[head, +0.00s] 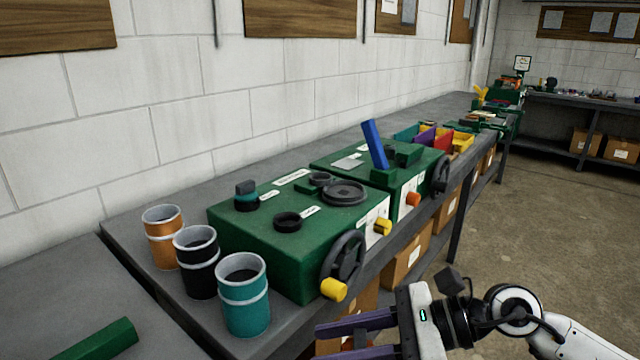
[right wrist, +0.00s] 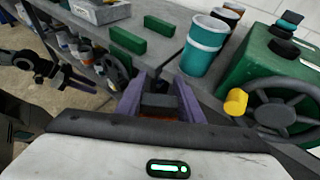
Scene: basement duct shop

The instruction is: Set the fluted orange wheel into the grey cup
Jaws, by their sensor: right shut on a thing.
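My right gripper (head: 340,338) is at the bottom of the head view, in front of the bench edge. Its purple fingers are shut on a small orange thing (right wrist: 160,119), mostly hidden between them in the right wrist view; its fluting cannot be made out. I cannot tell which is the grey cup. My left gripper (right wrist: 92,85) shows at the left of the right wrist view, its fingers apart and empty.
Orange (head: 164,237), black (head: 197,261) and teal (head: 244,294) canisters stand left of the green box (head: 250,250). A handwheel (head: 343,258) with a yellow knob (head: 333,290) juts from its front. A blue upright (head: 375,145) rises behind. The floor (head: 550,240) at right is open.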

